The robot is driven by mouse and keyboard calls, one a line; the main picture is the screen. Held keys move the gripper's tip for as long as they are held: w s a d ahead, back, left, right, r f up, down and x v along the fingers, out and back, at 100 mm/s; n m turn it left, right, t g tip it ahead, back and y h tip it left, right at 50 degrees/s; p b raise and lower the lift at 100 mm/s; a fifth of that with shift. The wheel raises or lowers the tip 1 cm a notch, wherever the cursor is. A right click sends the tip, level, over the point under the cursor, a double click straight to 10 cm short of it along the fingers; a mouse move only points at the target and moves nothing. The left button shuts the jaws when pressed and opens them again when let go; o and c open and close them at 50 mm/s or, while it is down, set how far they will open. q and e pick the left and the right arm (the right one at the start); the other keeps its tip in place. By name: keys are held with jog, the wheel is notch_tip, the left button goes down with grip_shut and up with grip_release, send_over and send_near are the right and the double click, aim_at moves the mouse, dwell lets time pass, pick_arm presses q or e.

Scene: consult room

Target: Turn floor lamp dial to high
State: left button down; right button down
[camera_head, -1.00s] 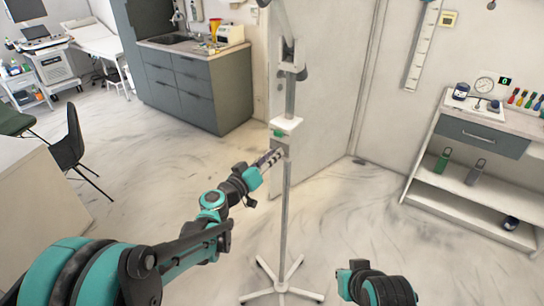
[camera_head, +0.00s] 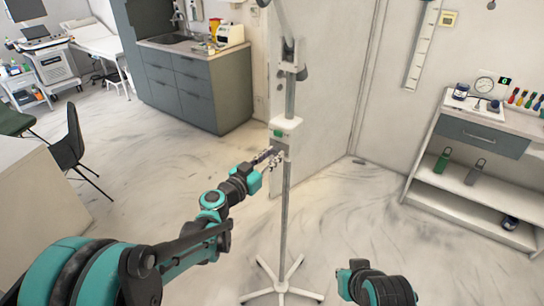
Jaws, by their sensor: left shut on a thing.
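The floor lamp (camera_head: 285,220) stands upright in the middle of the view on a white star-shaped foot. A white and grey control box with a small green patch (camera_head: 278,133) sits partway up its pole. My left gripper (camera_head: 275,156) reaches in from the left, its fingertips at the lower left side of this box. It is shut on a small part there, which looks like the lamp dial; the fingers hide most of it, and its setting cannot be read. My right arm shows at the bottom right (camera_head: 370,285); its fingertips cannot be made out clearly.
A grey cabinet with a sink (camera_head: 195,85) stands at the back left, with a closed pale door behind the lamp. A white shelf unit (camera_head: 470,195) with bottles is at the right. A dark chair (camera_head: 70,145) is at the left. The floor around the lamp is clear.

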dwell(0.3)
pick_arm(q)
jog(key=c, duration=1.3)
grip_release()
jog(key=v, duration=1.2)
